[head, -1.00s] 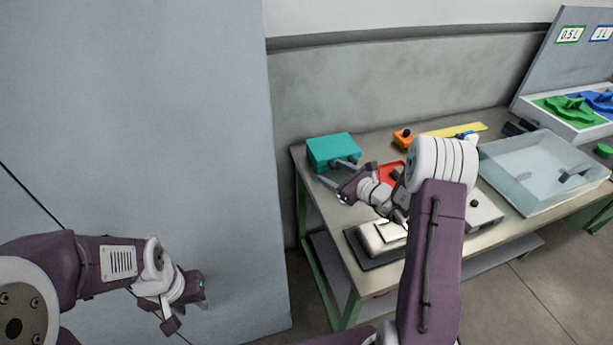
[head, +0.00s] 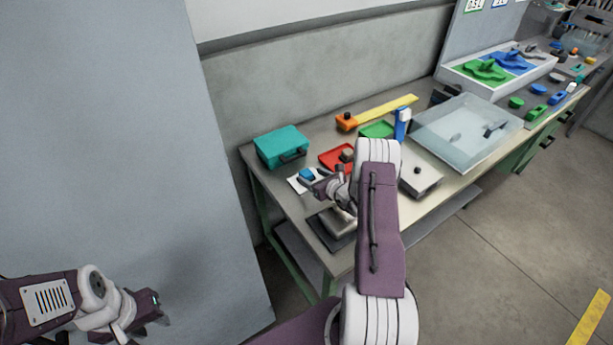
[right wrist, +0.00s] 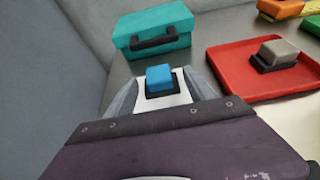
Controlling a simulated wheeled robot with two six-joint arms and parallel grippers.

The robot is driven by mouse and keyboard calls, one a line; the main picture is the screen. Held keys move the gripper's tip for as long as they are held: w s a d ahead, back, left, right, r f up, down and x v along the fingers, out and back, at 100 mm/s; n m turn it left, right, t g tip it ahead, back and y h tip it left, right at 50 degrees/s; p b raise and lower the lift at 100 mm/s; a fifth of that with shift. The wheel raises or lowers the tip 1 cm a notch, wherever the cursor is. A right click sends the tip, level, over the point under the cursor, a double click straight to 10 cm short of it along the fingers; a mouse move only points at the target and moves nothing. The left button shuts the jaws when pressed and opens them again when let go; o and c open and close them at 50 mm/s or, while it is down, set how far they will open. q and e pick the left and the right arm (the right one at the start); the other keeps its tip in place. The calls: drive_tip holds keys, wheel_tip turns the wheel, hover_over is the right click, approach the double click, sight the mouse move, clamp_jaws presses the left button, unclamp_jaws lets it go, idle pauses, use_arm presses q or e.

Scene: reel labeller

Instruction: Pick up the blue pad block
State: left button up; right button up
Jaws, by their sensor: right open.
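The blue pad block (right wrist: 160,77) has a blue top on a black base and sits on a white sheet (right wrist: 165,100) on the bench. It also shows in the head view (head: 307,174), partly hidden by my gripper. My right gripper (right wrist: 163,88) is open, its two fingers on either side of the block in the right wrist view. I cannot tell whether they touch it. In the head view the right gripper (head: 316,183) is just beside the block. My left gripper (head: 150,303) hangs at the lower left, away from the bench; its jaws are too unclear to judge.
A teal case (right wrist: 153,30) stands just behind the block. A red tray (right wrist: 270,65) with a grey-topped block (right wrist: 277,52) is to the right. A clear bin (head: 467,132) and a coloured rack (head: 495,70) are further right. A grey panel (head: 90,150) stands left.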

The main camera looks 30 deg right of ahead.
sight(306, 172)
drive_tip(key=x, duration=0.4)
drive_tip(key=shift+w+a+r, duration=0.1)
drive_tip(key=shift+w+a, duration=0.1)
drive_tip(key=shift+s+d, duration=0.1)
drive_tip(key=shift+s, duration=0.05)
drive_tip(key=c, duration=0.6)
clamp_jaws()
drive_tip(key=shift+r, duration=0.15)
